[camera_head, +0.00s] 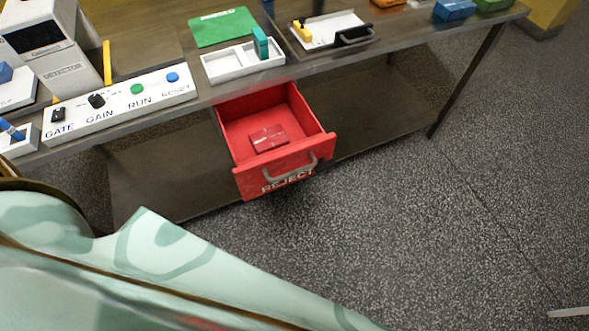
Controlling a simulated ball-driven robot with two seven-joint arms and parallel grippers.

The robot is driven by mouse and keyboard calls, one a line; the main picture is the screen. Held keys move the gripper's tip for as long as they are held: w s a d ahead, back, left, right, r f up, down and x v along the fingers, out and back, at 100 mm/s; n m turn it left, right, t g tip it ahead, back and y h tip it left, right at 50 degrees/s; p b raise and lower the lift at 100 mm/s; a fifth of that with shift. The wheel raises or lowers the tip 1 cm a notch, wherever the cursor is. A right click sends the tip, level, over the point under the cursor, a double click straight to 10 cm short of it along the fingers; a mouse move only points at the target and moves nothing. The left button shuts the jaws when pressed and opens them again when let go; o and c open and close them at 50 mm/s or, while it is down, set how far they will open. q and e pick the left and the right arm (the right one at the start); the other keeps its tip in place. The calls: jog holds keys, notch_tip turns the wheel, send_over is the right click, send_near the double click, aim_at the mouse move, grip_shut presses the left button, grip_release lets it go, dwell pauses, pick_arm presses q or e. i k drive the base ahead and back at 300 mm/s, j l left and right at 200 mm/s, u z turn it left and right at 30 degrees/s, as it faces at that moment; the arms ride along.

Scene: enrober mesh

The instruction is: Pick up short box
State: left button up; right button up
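A flat dark red box (268,137) lies on the floor of the open red drawer (285,178), which is marked REJECT and has a grey handle. A blue box (455,10) and a green box (493,4) sit at the back right of the table, and part of an orange box (388,2) shows at the top edge. I cannot tell which of these is the short box. Neither of my grippers is in view.
The table (300,68) holds a detector (55,55), a white control panel (120,104), a white tray (235,65) with an upright teal block (260,43), a green mat (223,27) and a white board (325,28).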

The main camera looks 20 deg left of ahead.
aim_at(271, 138)
jog(key=u, duration=1)
